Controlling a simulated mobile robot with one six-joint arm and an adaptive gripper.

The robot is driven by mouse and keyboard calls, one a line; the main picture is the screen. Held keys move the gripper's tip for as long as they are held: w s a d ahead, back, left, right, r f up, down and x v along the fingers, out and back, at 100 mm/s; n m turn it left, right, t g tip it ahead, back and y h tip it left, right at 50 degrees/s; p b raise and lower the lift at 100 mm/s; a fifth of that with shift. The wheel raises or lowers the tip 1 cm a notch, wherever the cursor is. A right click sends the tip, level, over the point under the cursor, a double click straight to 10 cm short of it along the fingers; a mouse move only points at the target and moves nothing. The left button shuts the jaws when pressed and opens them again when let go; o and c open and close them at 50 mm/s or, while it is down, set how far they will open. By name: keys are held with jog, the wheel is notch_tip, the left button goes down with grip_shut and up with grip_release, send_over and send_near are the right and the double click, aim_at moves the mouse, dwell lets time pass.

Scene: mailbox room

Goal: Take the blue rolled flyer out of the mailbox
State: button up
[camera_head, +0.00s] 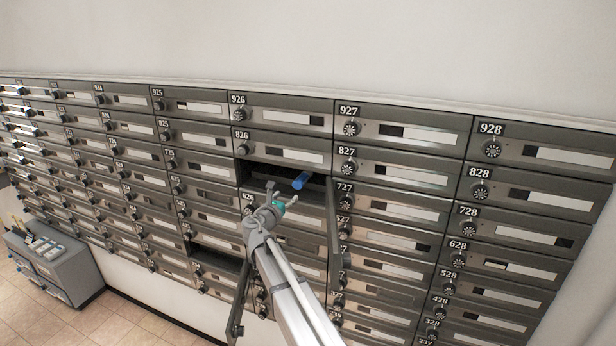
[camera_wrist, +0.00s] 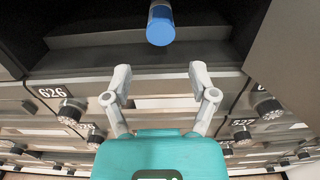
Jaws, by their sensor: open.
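The blue rolled flyer (camera_head: 301,180) sticks its end out of an open mailbox (camera_head: 258,171) below number 826 in the head view. In the wrist view the round blue end of the flyer (camera_wrist: 160,28) shows at the top middle; the rest of it is cut off by the frame. My gripper (camera_head: 283,191) is in front of the open box, to the left of the flyer and a little below it. In the wrist view my gripper (camera_wrist: 159,78) is open and empty, its two fingers apart, with the flyer beyond the fingertips and not touching them.
The open box's door (camera_head: 334,222) hangs to the right of my gripper. Another mailbox (camera_head: 217,262) lower left is open, with its door (camera_head: 238,303) swung out beside my arm. Closed mailboxes with dials fill the wall. A grey cabinet (camera_head: 62,268) stands at far left.

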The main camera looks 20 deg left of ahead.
aim_at(297, 184)
jog(key=shift+w+d, duration=0.2)
jog(key=shift+w, duration=2.05)
jog(key=shift+w+d, duration=0.15)
jog(key=shift+w, duration=2.1)
jog(key=shift+c, duration=0.2)
jog(key=c, duration=0.9)
jog(key=shift+r+p, duration=0.3)
jog(key=shift+s, duration=0.15)
jog(key=s+a, duration=0.1)
jog(key=s, duration=1.8)
jog(key=shift+s+a, duration=0.25)
jog(key=shift+s, duration=0.1)
